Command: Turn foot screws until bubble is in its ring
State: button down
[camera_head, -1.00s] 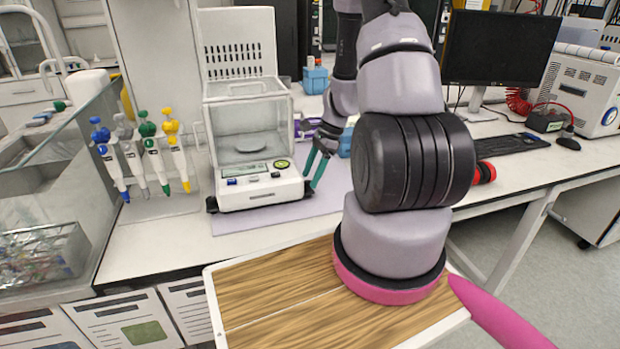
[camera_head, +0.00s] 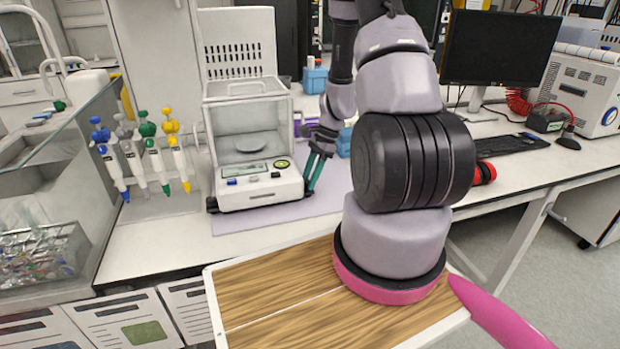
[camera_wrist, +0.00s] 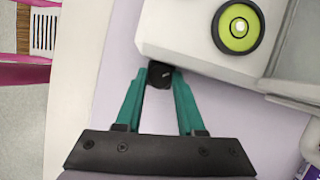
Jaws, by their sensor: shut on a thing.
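The white balance (camera_head: 262,190) stands on a pale mat on the bench. Its round green bubble level (camera_head: 282,164) is at the front right of its top. In the wrist view the level (camera_wrist: 225,44) shows a small pale bubble near its middle; the ring is too small to judge exactly. A black foot screw (camera_wrist: 160,75) sticks out at the balance's corner. My gripper (camera_wrist: 160,80), with green fingers, is shut on this screw. In the head view my gripper (camera_head: 312,182) is at the balance's right front corner. Another foot screw (camera_head: 211,204) shows at the left front corner.
A pipette stand (camera_head: 150,205) is left of the balance, and a glass cabinet stands further left. A monitor (camera_head: 500,48) and keyboard (camera_head: 507,145) are to the right. The mat (camera_head: 270,217) in front of the balance is clear.

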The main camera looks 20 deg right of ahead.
jog(key=c, duration=0.5)
grip_release()
jog(key=v, duration=1)
jog(key=shift+d+r, duration=0.2)
jog(key=shift+r, duration=0.15)
